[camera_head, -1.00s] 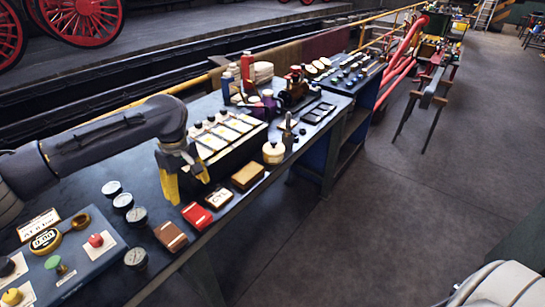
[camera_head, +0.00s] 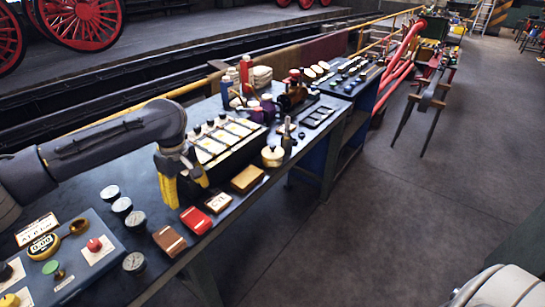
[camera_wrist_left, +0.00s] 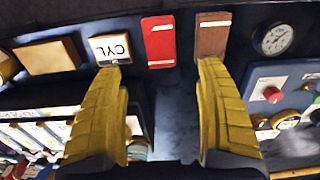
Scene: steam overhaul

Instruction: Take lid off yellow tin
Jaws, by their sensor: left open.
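The tan-yellow flat tin (camera_head: 247,179) lies closed near the bench's front edge. It also shows at the upper left of the left wrist view (camera_wrist_left: 47,57). A white tin marked CYL (camera_head: 218,202), a red tin (camera_head: 196,220) and a brown tin (camera_head: 169,241) lie in a row beside it. My left gripper (camera_head: 188,195) is open and empty, fingers pointing down, behind the row and left of the yellow tin. In the left wrist view its fingertips (camera_wrist_left: 161,66) point toward the CYL and brown tins, with the red one between. My right gripper is not in view.
A round cream pot (camera_head: 272,156) stands right of the yellow tin. A rack of labelled compartments (camera_head: 225,138) stands behind. Gauges (camera_head: 122,205) and a control panel (camera_head: 70,262) are at the left. The dark bench top (camera_head: 150,205) has bare room around the gripper.

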